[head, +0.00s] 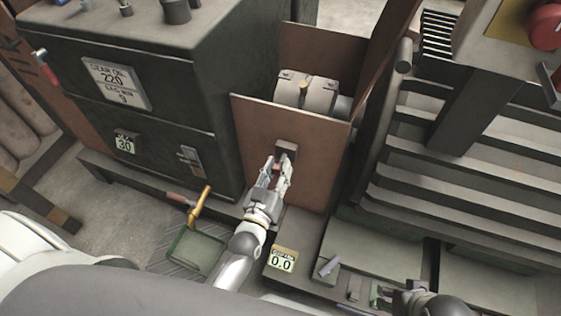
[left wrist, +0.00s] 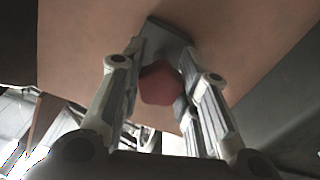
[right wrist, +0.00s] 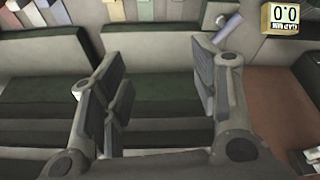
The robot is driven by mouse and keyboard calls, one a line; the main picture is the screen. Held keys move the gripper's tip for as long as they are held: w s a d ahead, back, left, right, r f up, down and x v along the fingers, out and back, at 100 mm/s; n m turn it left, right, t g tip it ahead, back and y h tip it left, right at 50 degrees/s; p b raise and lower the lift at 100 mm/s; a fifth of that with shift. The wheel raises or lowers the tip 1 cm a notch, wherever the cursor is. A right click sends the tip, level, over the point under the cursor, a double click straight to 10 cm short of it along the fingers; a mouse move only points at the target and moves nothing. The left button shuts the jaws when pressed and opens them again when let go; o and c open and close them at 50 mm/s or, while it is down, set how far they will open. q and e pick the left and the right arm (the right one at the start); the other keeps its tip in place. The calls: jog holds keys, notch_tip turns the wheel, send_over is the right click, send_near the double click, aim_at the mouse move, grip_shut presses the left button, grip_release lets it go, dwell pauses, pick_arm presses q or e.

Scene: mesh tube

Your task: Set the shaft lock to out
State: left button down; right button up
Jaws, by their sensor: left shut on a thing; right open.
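A dark block (head: 286,150) is mounted on the front of a brown panel (head: 270,125), and a red knob sits at it. I cannot tell whether this knob is the shaft lock. My left gripper (head: 276,172) is shut on the knob. In the left wrist view the red knob (left wrist: 160,83) is between the two fingers, under the dark block (left wrist: 165,42). The knob is partly hidden by the fingers in the head view. My right gripper (head: 394,290) is low at the right. The right wrist view shows its fingers (right wrist: 160,75) apart and empty above dark ledges.
A grey coupling (head: 318,96) sits behind the brown panel. A dark gear cabinet (head: 110,95) stands left, with a yellow handle (head: 200,205) below. A "0.0" display (head: 282,259) sits on the front rail. Stepped metal ledges (head: 440,190) fill the right, below a red button (head: 547,25).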

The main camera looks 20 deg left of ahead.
pick_arm(q)
jog(key=shift+s, duration=0.5)
jog(key=shift+f, duration=0.15)
jog(key=c, duration=1.5)
grip_release()
jog(key=shift+c, duration=0.2)
jog(key=o, duration=0.5)
jog(key=shift+s, duration=0.15)
jog(key=shift+c, duration=0.2)
pick_arm(e)
jog(key=shift+f, duration=0.7)
jog(key=shift+w, duration=0.1)
pick_arm(q)
jog(key=s, duration=1.2)
jog(key=shift+a, duration=0.25)
